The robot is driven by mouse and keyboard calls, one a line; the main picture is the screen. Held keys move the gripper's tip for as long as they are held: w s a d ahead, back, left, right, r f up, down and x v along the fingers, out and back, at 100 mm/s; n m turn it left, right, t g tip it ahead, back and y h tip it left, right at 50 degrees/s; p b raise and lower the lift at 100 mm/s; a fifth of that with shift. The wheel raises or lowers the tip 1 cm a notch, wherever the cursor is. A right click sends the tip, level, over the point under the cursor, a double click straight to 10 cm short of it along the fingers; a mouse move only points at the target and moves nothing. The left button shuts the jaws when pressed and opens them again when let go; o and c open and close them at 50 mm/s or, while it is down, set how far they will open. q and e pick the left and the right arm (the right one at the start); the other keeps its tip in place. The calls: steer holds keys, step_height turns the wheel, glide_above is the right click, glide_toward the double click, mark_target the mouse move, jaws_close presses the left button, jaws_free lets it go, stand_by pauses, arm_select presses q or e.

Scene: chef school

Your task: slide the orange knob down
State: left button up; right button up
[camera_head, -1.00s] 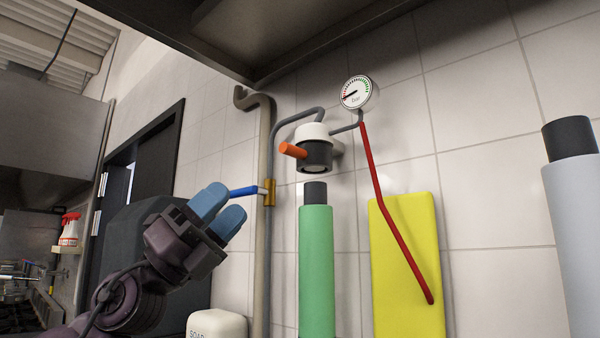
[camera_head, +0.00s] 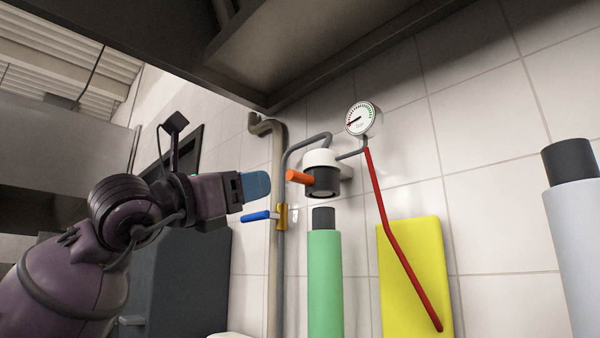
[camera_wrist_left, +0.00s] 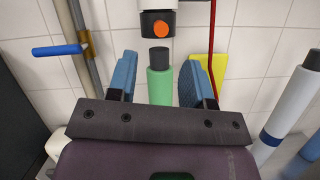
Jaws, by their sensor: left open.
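The orange knob (camera_head: 299,177) sticks out to the left from a black and white wall fitting (camera_head: 321,172) in the head view. In the left wrist view the orange knob (camera_wrist_left: 161,30) shows end-on as a round face, beyond and above my fingertips. My left gripper (camera_head: 257,186) is to the left of the knob, a little lower, with a visible gap between them. In the left wrist view the two blue fingers (camera_wrist_left: 160,75) stand wide apart with nothing between them. My right gripper is not in view.
A blue-handled valve (camera_head: 256,216) on a pipe sits just below my left gripper. A green cylinder (camera_head: 325,280) with a dark top stands below the knob. A red bar (camera_head: 398,233) crosses a yellow board (camera_head: 420,320). A pressure gauge (camera_head: 360,118) hangs above.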

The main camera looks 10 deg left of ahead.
mark_target(299, 173)
arm_select(q)
steer(key=p+x, duration=0.3)
steer(key=x, duration=0.6)
steer(key=shift+w+d+r, duration=0.1)
steer(key=shift+d+r, duration=0.05)
steer(key=shift+r, duration=0.05)
steer(key=shift+w+d+r, duration=0.15)
steer(key=shift+w+d, duration=0.2)
steer(key=shift+w, duration=0.2)
steer(key=c, duration=0.7)
jaws_close()
